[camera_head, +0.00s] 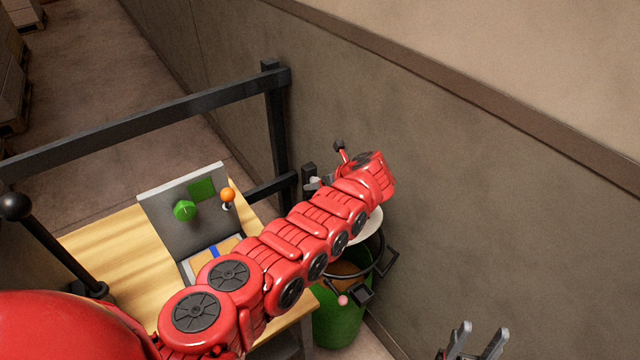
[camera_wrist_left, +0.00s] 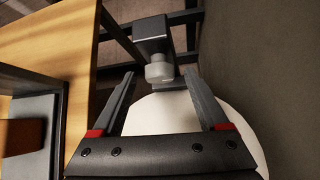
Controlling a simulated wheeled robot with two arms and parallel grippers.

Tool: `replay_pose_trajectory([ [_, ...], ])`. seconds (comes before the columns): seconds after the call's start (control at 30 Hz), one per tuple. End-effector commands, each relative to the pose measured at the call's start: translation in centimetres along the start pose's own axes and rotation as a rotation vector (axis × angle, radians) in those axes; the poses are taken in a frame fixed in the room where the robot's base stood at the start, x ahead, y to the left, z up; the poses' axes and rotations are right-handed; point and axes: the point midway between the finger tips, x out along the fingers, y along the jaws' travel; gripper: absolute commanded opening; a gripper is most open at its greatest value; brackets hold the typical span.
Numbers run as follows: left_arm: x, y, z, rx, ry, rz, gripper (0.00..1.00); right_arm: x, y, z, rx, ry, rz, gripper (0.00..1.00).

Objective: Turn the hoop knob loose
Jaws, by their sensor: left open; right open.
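A grey knob (camera_wrist_left: 158,70) sits on a dark bracket (camera_wrist_left: 152,35) straight ahead in the left wrist view. In the head view the grey knob (camera_head: 313,183) shows beside a short black post, just left of my left wrist. My left gripper (camera_wrist_left: 160,75) is open, its fingertips either side of the knob in the picture; I cannot tell whether they touch it. In the head view my red forearm and wrist hide those fingers. A black hoop (camera_head: 385,262) lies around the top of a green bin (camera_head: 337,325). My right gripper (camera_head: 482,329) is open and empty at the bottom edge.
A white round surface (camera_head: 372,228) shows under my left wrist, above the bin. The wooden table (camera_head: 95,240) bears a grey panel with a green knob (camera_head: 184,210) and an orange-topped lever (camera_head: 228,195). Black rails and a grey wall (camera_head: 480,200) stand close by.

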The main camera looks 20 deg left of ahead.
Motion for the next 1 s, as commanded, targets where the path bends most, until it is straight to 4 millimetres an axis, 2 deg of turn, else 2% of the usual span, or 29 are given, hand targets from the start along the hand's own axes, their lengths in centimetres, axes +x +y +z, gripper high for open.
replay_pose_trajectory([
  [0.37,0.36,-0.03,0.00,0.000,0.000,-0.002,0.77,-0.05,0.00,0.01,0.000,0.000,0.000,0.50],
  [0.8,0.37,-0.01,0.01,0.000,0.001,-0.001,0.00,-0.05,0.00,0.01,0.000,0.000,0.000,0.50],
  [1.0,0.40,0.04,0.03,-0.002,0.001,-0.002,0.00,-0.03,0.00,0.00,0.000,0.000,0.000,0.50],
])
